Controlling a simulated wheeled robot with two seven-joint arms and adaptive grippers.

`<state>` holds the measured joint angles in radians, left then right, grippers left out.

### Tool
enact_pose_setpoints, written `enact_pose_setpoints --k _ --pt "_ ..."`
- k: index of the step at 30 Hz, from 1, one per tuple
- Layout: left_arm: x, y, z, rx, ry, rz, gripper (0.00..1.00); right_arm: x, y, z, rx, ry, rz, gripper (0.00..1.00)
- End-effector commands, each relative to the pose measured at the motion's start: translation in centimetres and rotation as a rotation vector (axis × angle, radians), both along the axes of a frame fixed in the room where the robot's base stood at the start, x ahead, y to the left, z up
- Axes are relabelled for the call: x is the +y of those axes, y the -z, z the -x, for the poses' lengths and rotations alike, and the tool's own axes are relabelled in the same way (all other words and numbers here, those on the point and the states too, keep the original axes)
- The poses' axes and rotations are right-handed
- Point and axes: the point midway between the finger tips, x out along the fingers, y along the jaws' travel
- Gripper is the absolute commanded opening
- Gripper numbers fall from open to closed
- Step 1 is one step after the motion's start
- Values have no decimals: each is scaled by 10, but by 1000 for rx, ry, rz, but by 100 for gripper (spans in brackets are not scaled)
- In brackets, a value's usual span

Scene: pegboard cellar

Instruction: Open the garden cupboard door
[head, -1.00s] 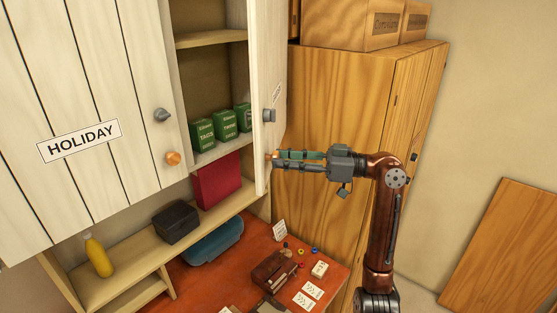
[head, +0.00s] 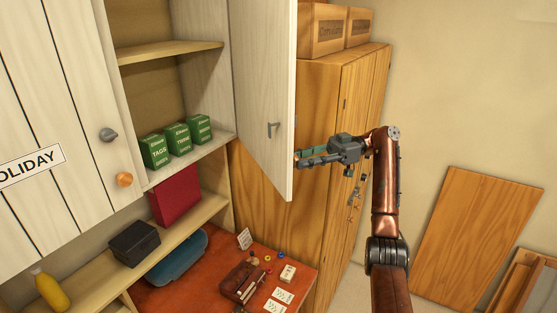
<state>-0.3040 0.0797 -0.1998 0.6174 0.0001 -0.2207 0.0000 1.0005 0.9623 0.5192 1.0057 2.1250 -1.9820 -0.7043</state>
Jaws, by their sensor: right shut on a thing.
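The garden cupboard door (head: 262,100) is a pale wooden panel, swung open, with its inner face toward me and a grey latch piece (head: 273,129) on it. Its outer face and label are hidden. My left gripper is not in view.
The closed HOLIDAY door (head: 70,110), with a grey catch and orange knob, is at left. A tall wooden wardrobe (head: 310,100) stands behind the open door. Below are a red desk (head: 195,290), a black box (head: 135,243) and a yellow bottle (head: 52,292). A board (head: 480,240) leans at right.

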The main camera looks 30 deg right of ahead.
Motion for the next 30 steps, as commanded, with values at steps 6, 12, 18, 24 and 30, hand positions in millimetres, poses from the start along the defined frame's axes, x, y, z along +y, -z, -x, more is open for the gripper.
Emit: enact_pose_setpoints --k 6,12,18,24,30 --pt "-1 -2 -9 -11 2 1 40 -16 0 7 1 0 2 0" --pt "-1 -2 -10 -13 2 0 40 -17 1 8 1 -2 2 0" --pt "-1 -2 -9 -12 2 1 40 -16 1 7 1 -3 2 28" --pt "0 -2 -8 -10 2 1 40 -16 1 7 1 -3 2 42" --pt "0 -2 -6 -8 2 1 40 -16 1 6 1 -3 1 46"
